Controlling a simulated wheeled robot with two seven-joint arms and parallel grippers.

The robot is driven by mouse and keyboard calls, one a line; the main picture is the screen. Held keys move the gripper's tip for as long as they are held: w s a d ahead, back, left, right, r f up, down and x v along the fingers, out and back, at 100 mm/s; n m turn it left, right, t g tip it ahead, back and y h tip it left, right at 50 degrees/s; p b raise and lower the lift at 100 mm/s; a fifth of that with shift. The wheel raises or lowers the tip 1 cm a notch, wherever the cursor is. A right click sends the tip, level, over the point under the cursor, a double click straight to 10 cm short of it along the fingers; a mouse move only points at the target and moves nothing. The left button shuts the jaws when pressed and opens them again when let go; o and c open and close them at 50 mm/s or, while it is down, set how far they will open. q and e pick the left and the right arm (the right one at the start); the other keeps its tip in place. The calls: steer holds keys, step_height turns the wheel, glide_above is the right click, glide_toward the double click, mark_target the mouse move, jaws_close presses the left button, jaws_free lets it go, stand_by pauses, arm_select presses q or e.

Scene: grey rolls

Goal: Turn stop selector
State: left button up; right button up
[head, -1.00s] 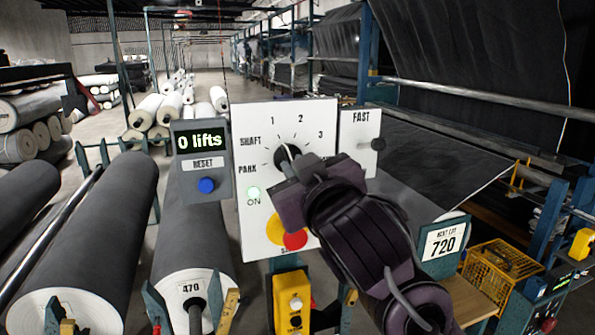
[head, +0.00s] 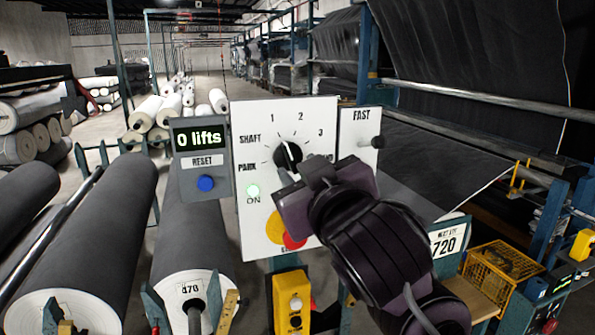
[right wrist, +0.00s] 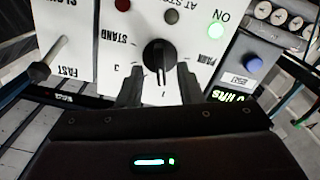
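The selector is a round black knob (head: 288,154) with a white pointer line on a white panel (head: 258,215). Around it are PARK, SHAFT, 1, 2, 3 and a partly covered label that reads STAND in the right wrist view. The pointer tilts up and slightly left, near 1. In the right wrist view, the knob (right wrist: 160,54) shows upside down. My right gripper (right wrist: 159,76) is open there, its two fingers apart on either side just short of the knob; I see no grip. It also shows in the head view (head: 284,179). My left gripper is not in view.
A counter box (head: 201,180) reading 0 lifts, with a blue RESET button, hangs left of the panel. A FAST lever (head: 377,142) is at right. A green ON lamp (head: 253,191) is lit. A yellow and red stop button (head: 292,242) is partly hidden below my gripper.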

steer(key=shift+b+v, duration=0.55)
steer(key=shift+v, duration=2.25)
